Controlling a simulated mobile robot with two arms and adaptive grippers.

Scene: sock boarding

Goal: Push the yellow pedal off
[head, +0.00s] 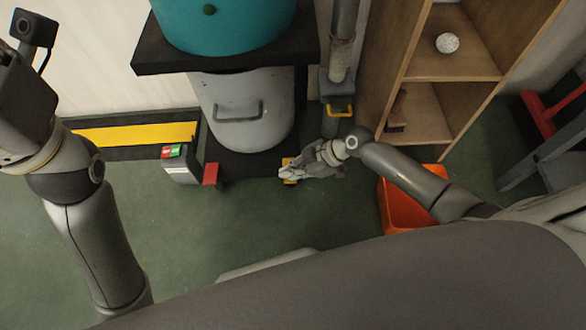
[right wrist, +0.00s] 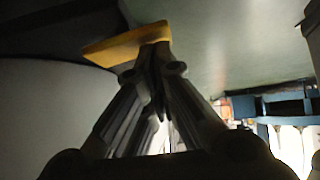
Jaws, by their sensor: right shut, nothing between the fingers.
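The yellow pedal (head: 288,163) is low at the base of the machine, just right of the grey drum. Only parts of it show in the head view, because my right gripper (head: 288,173) covers most of it. In the right wrist view the pedal (right wrist: 125,44) is a yellow plate directly beyond the fingertips (right wrist: 155,50). The right fingers are shut and empty, with their tips at or against the pedal; I cannot tell if they touch. My left arm enters at the left, but its gripper is out of the picture.
A grey drum (head: 243,112) with a handle stands under a teal vessel (head: 220,22). A box with red and green buttons (head: 174,151) is left of the drum. An orange bin (head: 405,208) and a wooden shelf (head: 452,66) are at the right. Green floor is clear in front.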

